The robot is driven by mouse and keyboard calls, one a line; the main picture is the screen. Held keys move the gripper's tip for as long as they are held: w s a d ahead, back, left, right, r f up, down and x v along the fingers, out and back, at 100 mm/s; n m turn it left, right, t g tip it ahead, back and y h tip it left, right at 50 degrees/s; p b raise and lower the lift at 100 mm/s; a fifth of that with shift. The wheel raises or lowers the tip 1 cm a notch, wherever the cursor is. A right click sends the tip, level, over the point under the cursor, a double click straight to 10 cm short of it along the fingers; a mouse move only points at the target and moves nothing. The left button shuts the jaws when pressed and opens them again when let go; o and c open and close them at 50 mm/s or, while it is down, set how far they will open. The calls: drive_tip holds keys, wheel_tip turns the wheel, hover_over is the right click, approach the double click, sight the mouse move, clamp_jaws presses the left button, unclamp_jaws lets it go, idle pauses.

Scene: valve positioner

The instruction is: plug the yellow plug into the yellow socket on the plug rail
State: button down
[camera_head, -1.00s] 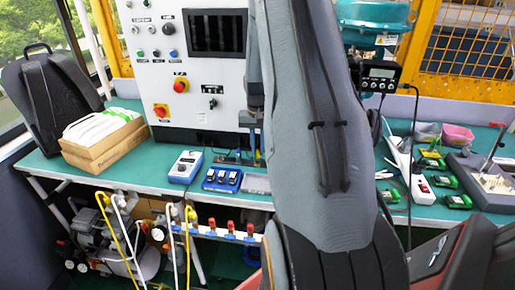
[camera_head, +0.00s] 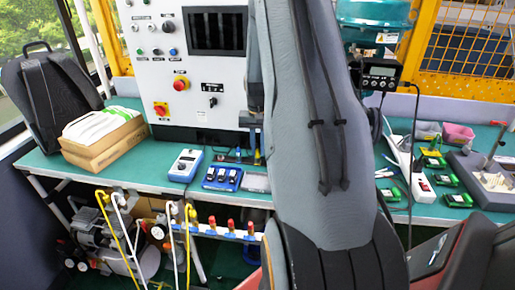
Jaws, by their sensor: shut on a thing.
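My arm fills the middle of the head view and hides part of the bench behind it. My gripper (camera_head: 254,142) shows small just left of it, pointing down over the back of the green bench. It is shut, with a small yellow piece at its tips that looks like the yellow plug (camera_head: 257,157); its shape is too small to make out. I cannot pick out the plug rail or the yellow socket for sure. A small grey block (camera_head: 257,184) lies below the gripper, partly behind my arm.
A blue tray with black parts (camera_head: 222,178) and a blue-white meter (camera_head: 186,165) stand left of the gripper. The white control cabinet (camera_head: 165,60) rises behind. A cardboard box (camera_head: 105,143) is at left. Green boards and a white power strip (camera_head: 422,188) lie at right.

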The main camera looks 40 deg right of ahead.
drive_tip(key=shift+f, duration=0.1)
idle(0.7)
drive_tip(key=c, duration=1.3)
unclamp_jaws()
drive_tip(key=shift+r, duration=0.2)
drive_tip(key=shift+r+p, duration=2.25)
drive_tip(key=shift+r, duration=1.15)
drive_tip(key=shift+a, duration=0.1)
